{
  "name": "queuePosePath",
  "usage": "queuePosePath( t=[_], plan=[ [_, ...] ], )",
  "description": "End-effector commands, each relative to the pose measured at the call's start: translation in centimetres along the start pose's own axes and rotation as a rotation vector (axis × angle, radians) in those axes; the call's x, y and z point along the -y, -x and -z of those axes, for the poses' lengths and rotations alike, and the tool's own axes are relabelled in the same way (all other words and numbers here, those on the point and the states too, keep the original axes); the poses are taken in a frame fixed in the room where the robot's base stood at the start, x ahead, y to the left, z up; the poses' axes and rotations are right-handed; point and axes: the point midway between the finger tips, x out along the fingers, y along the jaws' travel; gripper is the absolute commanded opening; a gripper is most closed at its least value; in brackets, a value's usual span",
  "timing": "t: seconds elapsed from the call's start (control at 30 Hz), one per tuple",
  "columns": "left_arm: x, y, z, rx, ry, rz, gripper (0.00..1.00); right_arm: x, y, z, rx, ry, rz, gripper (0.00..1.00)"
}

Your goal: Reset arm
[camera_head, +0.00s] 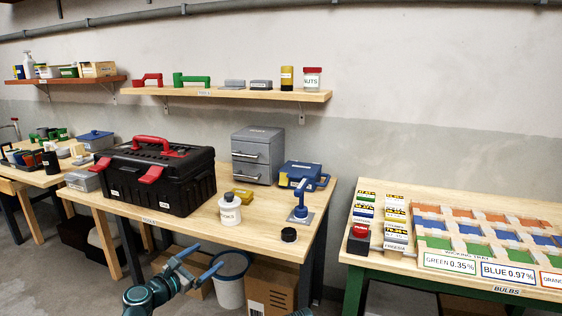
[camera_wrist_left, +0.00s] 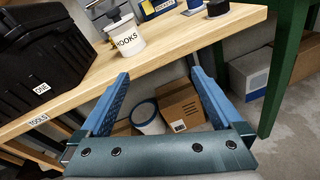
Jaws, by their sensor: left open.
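My left gripper (camera_head: 205,258) reaches in at the bottom of the head view, in front of and below the front edge of the wooden table (camera_head: 125,205). Its two blue fingers are spread apart with nothing between them. In the left wrist view the open fingers (camera_wrist_left: 160,76) point toward the table edge, with a white jar labelled HOOKS (camera_wrist_left: 127,42) beyond them. My right gripper is not seen in either view.
A black toolbox with red handle and latches (camera_head: 150,175) stands on the table, near the HOOKS jar (camera_head: 230,211) and a blue clamp-like tool (camera_head: 300,205). Below are a white bucket (camera_head: 230,280) and cardboard box (camera_head: 272,285). A bulb sorting table (camera_head: 450,270) stands right.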

Motion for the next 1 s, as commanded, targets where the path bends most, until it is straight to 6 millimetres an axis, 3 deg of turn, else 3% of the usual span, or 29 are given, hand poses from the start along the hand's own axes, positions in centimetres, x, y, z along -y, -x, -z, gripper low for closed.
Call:
queuePosePath(
  t=[0.37,0.5,0.6,0.8,1.0],
  plan=[
    [10.0,-0.5,4.4,-0.166,-0.656,0.376,1.00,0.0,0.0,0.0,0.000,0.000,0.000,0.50],
    [14.9,1.3,8.1,-0.223,-1.065,0.673,1.00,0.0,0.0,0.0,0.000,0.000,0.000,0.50],
    [17.3,3.6,10.9,-0.240,-1.347,0.921,1.00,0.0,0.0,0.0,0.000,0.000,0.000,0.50],
    [18.9,8.0,14.4,-0.221,-1.716,1.342,1.00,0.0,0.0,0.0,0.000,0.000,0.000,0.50],
    [18.6,12.0,16.0,-0.168,-1.932,1.717,1.00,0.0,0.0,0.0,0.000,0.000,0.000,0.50]
  ],
)
